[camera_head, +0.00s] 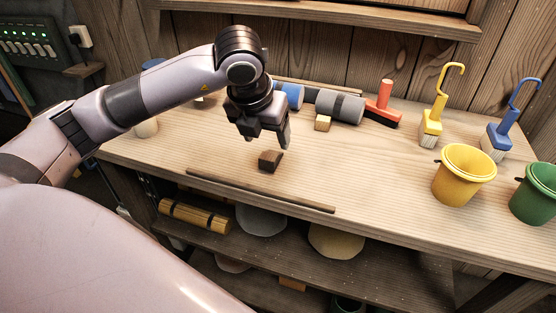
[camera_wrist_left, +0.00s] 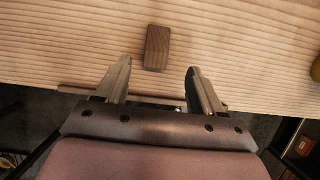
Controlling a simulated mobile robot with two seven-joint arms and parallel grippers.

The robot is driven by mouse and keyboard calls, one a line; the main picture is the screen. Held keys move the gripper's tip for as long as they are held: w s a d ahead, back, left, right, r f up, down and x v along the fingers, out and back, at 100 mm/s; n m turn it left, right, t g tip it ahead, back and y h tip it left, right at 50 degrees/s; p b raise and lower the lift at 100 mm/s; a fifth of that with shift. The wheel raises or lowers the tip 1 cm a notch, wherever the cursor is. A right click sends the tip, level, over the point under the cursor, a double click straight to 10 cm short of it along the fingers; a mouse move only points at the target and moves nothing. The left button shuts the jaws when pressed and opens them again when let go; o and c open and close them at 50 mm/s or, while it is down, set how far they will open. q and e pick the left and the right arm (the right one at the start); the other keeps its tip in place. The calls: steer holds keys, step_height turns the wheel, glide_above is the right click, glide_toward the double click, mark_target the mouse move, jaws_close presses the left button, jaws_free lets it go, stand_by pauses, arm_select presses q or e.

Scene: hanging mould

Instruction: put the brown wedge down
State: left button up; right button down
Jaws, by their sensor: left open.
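The brown wedge (camera_head: 270,160) is a small dark wooden block lying on the workbench near its front edge. In the left wrist view the wedge (camera_wrist_left: 157,47) lies on the pale wood, beyond the gap between my fingertips. My left gripper (camera_head: 266,140) is just above the wedge in the head view. Its two fingers are spread apart and empty in the left wrist view (camera_wrist_left: 160,68). The wedge shows as apart from both fingers there. My right gripper is not in these views.
A dark thin strip (camera_head: 258,190) runs along the bench's front edge. A light wooden block (camera_head: 322,123), a grey cylinder (camera_head: 340,106) and a red-handled tool (camera_head: 383,104) lie behind. Brushes and yellow (camera_head: 463,175) and green (camera_head: 536,194) buckets stand at right. The bench right of the wedge is clear.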

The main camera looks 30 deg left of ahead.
mark_target(269, 154)
arm_select(q)
steer(key=shift+w+a+f, duration=0.1)
steer(key=shift+a+f, duration=0.1)
steer(key=shift+f, duration=0.05)
steer(key=x, duration=0.2)
steer(key=p+x, duration=0.1)
steer(key=x, duration=0.3)
steer(key=shift+s+f, duration=0.2)
steer(key=shift+f, duration=0.2)
steer(key=c, duration=1.1)
steer(key=shift+r, duration=0.1)
